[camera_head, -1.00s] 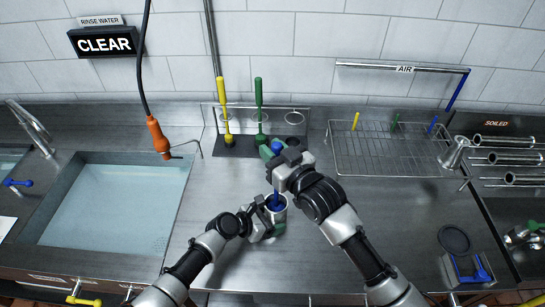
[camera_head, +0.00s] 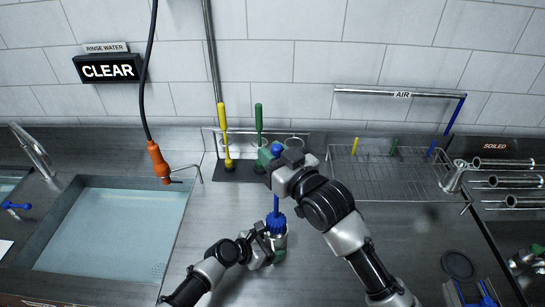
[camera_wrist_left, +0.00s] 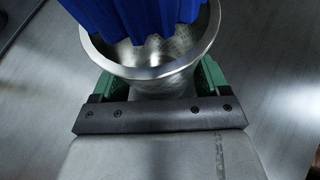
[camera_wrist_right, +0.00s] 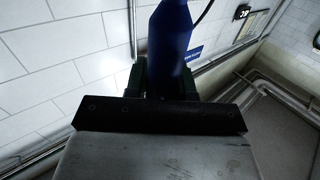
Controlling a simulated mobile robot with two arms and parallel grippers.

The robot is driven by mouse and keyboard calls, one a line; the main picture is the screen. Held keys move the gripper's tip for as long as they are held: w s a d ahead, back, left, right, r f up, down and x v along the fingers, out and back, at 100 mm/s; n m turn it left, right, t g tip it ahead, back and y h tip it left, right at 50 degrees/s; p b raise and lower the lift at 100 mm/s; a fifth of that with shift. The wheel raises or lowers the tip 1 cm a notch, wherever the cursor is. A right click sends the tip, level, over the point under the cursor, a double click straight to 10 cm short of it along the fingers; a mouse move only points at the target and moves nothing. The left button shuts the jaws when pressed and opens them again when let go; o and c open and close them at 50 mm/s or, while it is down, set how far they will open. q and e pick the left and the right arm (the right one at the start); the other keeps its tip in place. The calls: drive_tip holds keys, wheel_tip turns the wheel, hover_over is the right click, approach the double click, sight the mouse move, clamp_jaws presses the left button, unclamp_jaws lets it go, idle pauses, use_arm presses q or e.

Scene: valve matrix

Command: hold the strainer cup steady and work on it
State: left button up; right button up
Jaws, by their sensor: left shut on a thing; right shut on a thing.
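The metal strainer cup (camera_head: 280,242) is near the front middle of the steel counter. My left gripper (camera_head: 268,249) is shut on its side; in the left wrist view the cup's round rim (camera_wrist_left: 152,72) stands between the green fingers. A blue brush has its bristle head (camera_head: 276,222) at the cup's mouth, with bristles showing above the rim; the left wrist view shows the ribbed blue head (camera_wrist_left: 140,18) over the opening. My right gripper (camera_head: 275,163) is shut on the brush's blue handle (camera_wrist_right: 170,45), above the cup. The cup's inside bottom is hidden.
A water-filled sink (camera_head: 115,228) is at left, with an orange-handled hose (camera_head: 158,160) above it. Yellow (camera_head: 223,125) and green (camera_head: 259,122) brushes stand in a rack behind. A wire rack (camera_head: 385,180) and soiled metal cylinders (camera_head: 505,181) are at right.

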wheel_tip(320, 180, up, 6)
drive_tip(key=shift+r, duration=0.25)
idle(1.0)
use_arm(q)
drive_tip(key=o, duration=0.7)
drive_tip(key=shift+a, duration=0.1)
drive_tip(key=v, duration=1.2)
drive_tip(key=shift+f, duration=0.1)
